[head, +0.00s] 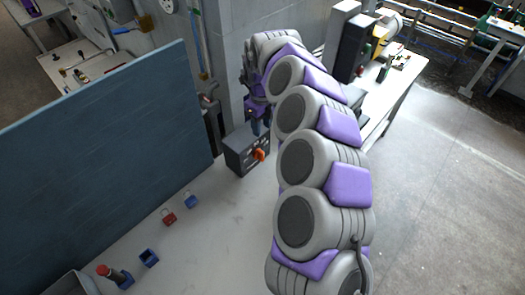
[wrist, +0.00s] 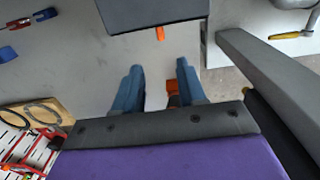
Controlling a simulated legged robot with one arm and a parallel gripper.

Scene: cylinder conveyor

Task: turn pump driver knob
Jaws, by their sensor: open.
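The pump driver is a dark grey box (head: 238,153) on the light table, with an orange knob (head: 259,154) on its front face. In the wrist view the dark box (wrist: 152,12) is at the top edge and the orange knob (wrist: 160,34) sticks out below it. My gripper (head: 262,124) is next to the box in the head view, partly hidden by my arm. In the wrist view my gripper (wrist: 159,66) has its two blue fingers apart. The knob lies beyond the fingertips, roughly in line with the gap, not between them.
A large blue panel (head: 105,135) stands left of the box.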

